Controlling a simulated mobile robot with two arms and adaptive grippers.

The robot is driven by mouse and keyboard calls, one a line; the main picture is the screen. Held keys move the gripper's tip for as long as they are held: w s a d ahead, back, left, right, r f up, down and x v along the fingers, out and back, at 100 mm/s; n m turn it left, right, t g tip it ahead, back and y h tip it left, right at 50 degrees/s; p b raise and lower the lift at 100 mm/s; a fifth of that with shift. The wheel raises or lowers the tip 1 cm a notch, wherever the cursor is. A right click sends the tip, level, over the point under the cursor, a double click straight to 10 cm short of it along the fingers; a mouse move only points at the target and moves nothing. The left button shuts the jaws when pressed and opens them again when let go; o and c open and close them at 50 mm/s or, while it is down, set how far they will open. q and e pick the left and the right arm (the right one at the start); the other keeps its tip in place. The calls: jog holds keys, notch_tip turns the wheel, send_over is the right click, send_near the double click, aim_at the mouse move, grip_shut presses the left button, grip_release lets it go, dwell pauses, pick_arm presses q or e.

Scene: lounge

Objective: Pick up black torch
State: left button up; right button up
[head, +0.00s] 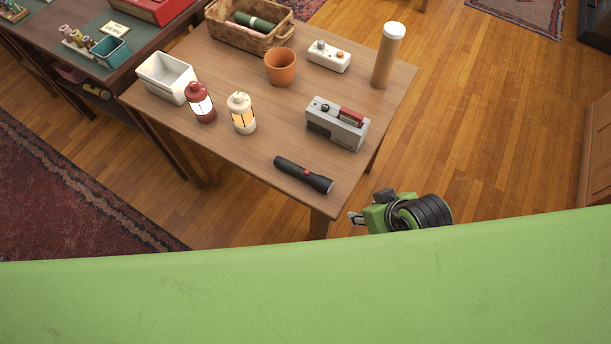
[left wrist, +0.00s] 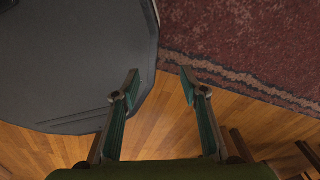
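The black torch (head: 303,175) lies on the near corner of the wooden table (head: 250,155), with a red button on its body. My left gripper (left wrist: 160,78) is open and empty in the left wrist view, above the wood floor, with no torch in that view. My right gripper (head: 357,217) shows in part in the head view, just right of the table's near corner and apart from the torch. Its fingers are too small to tell open from shut.
Behind stand an orange pot (head: 281,67), a tall cylinder (head: 387,56), a white bin (head: 167,78) and a wicker basket (head: 238,36).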

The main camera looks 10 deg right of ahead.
notch_tip(320, 180, up, 5)
jog(key=w+a+n+t+y, duration=0.1)
jog(key=w+a+n, duration=0.1)
jog(key=a, duration=0.1)
jog(key=n+y, duration=0.4)
send_near(294, 167)
jog(key=shift+s+d+r, duration=0.9)
jog(key=shift+s+d, duration=0.05)
jog(key=shift+d, duration=0.25)
jog(key=shift+w+d+r+n+y, duration=0.3)
jog(key=shift+w+d+n+y, duration=0.1)
jog(key=shift+w+n, duration=0.15)
jog(key=x, duration=0.7)
jog(key=shift+a+f, duration=0.15)
jog(key=shift+a, duration=0.1)
jog(key=shift+s+x, duration=0.1)
jog(key=shift+x, duration=1.45)
jog(key=shift+s+x, duration=0.15)
jog(key=shift+x, duration=1.4)
pick_arm(q)
jog(key=shift+s+d+f, duration=0.1)
jog(key=shift+d+f, duration=0.15)
jog(key=shift+d, duration=0.25)
pick_arm(e)
grip_shut()
